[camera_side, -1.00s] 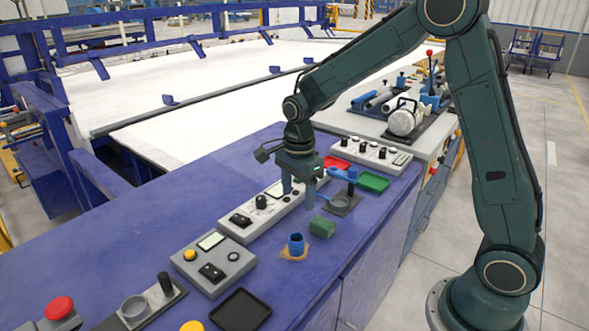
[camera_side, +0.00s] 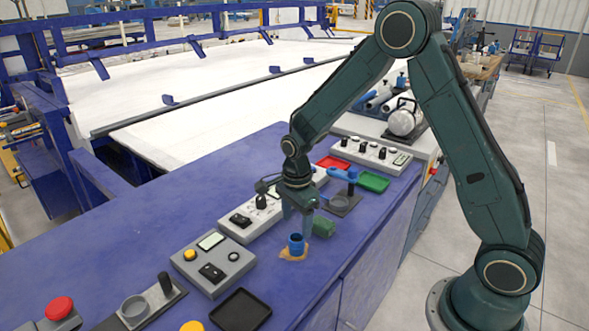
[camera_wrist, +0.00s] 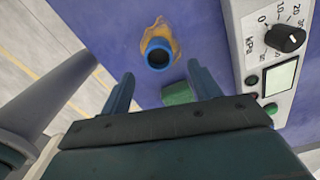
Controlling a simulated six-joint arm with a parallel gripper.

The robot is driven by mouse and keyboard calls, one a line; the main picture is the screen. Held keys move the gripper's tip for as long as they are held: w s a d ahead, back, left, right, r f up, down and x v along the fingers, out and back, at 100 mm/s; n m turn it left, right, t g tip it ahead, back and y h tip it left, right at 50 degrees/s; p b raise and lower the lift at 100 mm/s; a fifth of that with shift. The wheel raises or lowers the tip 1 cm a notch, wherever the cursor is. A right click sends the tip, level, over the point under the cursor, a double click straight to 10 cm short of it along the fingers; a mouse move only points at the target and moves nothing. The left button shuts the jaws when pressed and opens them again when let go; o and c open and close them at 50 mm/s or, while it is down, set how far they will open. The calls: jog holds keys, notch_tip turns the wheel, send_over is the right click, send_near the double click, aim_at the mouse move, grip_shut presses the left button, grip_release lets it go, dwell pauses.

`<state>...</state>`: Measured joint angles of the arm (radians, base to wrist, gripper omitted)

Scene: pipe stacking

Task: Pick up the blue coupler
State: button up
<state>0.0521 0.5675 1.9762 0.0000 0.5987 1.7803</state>
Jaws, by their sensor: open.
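The blue coupler (camera_side: 296,244) is a short upright blue ring standing on a tan patch (camera_side: 292,255) on the purple-blue bench. In the wrist view the coupler (camera_wrist: 158,54) shows from above, its dark opening facing me, ahead of my fingertips and between their lines. My gripper (camera_side: 298,212) is open and points down, just above the coupler in the side view. In the wrist view my gripper (camera_wrist: 158,80) shows its two fingers wide apart with nothing between them.
A green block (camera_side: 323,227) lies close to the coupler's right. A grey control panel (camera_side: 209,266) stands to the left and a black tray (camera_side: 240,310) in front. A blue-handled clamp (camera_side: 343,190) and red and green trays (camera_side: 373,181) sit farther back. The bench edge is near on the right.

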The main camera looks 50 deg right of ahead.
aim_at(296, 238)
jog(key=shift+f, duration=0.6)
jog(key=shift+a+f, duration=0.1)
jog(key=shift+f, duration=2.5)
jog(key=c, duration=1.1)
